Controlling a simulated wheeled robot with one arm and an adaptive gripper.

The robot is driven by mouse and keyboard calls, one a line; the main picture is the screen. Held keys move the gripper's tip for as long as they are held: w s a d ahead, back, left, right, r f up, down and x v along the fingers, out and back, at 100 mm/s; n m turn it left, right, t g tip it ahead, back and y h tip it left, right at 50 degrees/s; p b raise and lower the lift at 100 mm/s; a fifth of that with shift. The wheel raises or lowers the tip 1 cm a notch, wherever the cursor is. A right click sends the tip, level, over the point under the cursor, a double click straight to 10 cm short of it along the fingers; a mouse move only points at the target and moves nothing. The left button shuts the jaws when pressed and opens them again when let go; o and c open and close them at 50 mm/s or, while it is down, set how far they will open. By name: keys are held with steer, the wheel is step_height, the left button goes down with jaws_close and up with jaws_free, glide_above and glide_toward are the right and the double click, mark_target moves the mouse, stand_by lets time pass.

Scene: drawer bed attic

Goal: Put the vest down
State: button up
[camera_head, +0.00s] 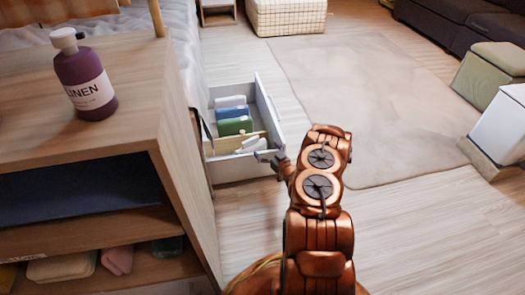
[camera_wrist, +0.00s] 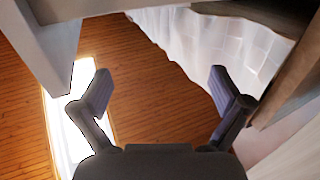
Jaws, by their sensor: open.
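My gripper (camera_wrist: 163,94) is open, with nothing between its fingers in the wrist view. In the head view my gripper (camera_head: 268,156) is at the near right corner of the open white drawer (camera_head: 273,122); I cannot tell whether it touches it. The drawer holds folded cloths: a white one (camera_head: 231,101), a blue one (camera_head: 231,112), a green one (camera_head: 234,126) and small whitish pieces (camera_head: 249,144) behind a divider. I cannot tell which, if any, is the vest.
A wooden shelf unit (camera_head: 140,65) stands at the left, with a purple bottle (camera_head: 85,82) on top and folded cloths (camera_head: 62,267) below. The bed (camera_head: 172,38) is behind it. A beige rug (camera_head: 375,105) covers open floor at the right. White bedding (camera_wrist: 225,50) hangs in the wrist view.

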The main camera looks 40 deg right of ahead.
steer(key=w+r+g, duration=0.1)
steer(key=w+a+r, duration=0.1)
steer(key=w, duration=0.1)
steer(key=w+a+r+g, duration=0.1)
steer(key=shift+w+r+n+g, duration=0.3)
steer(key=shift+w+r+n, duration=0.1)
steer(key=s+a+r+g, duration=0.4)
steer(key=a+r+g, duration=0.3)
steer(key=a+r, duration=0.45)
steer(key=s+a+r+g, duration=0.4)
steer(key=s+a+r, duration=0.1)
steer(key=s, duration=1)
steer(key=s+a+r+g, duration=0.4)
steer(key=s+a+r, duration=0.2)
steer(key=s, duration=0.9)
steer(key=s+a+r+g, duration=0.4)
steer(key=s+a+r, duration=0.2)
steer(key=s, duration=1)
steer(key=shift+a, duration=1.25)
steer(key=shift+r, duration=0.15)
